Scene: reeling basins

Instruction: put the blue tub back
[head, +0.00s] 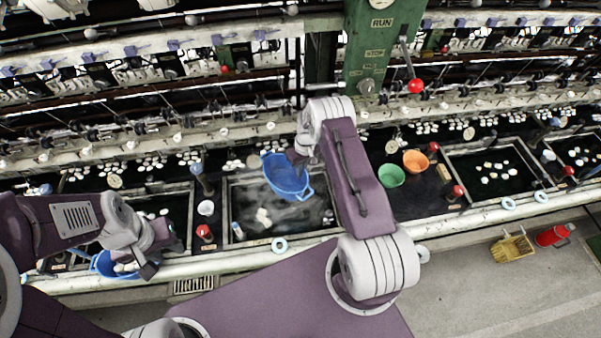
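A blue tub (288,181) with side handles is over the steaming middle basin (234,226), tilted so its inside partly shows. My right gripper (298,158) is at the tub's back rim and appears shut on it; the fingertips are small and partly hidden by my arm. A second blue tub (103,265) is at the front edge of the left basin (188,232). My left gripper (143,268) is beside and partly in front of that second tub. Whether its fingers are open or shut is unclear.
A green bowl (391,176) and an orange bowl (416,161) stand right of my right arm. A right basin (527,165) holds several pale cocoons. Red-topped knobs (205,232) stand along the bench.

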